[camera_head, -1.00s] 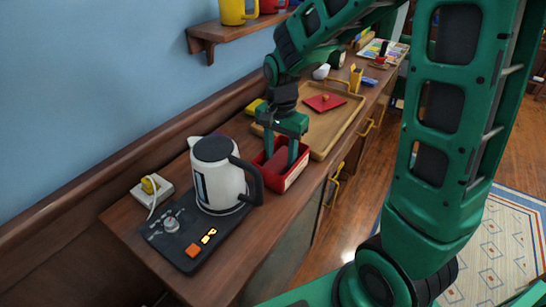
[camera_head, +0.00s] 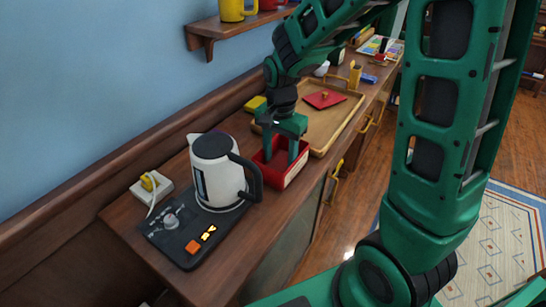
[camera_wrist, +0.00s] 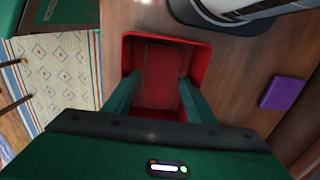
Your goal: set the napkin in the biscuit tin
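The biscuit tin is an open red box (camera_head: 295,176) on the counter beside the kettle; its red rim (camera_wrist: 203,65) shows in the wrist view. My gripper (camera_head: 281,158) points down into the tin, its two fingers apart with a gap between them. In the wrist view my gripper (camera_wrist: 158,92) also shows both fingers spread inside the tin's walls. A dark red flat piece, seemingly the folded napkin (camera_wrist: 160,75), lies in the tin between and below the fingers. Its lower part is hard to make out.
A white kettle (camera_head: 215,172) on a dark base stands close left of the tin. A purple block (camera_wrist: 283,93) shows in the wrist view. The counter's front edge is near.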

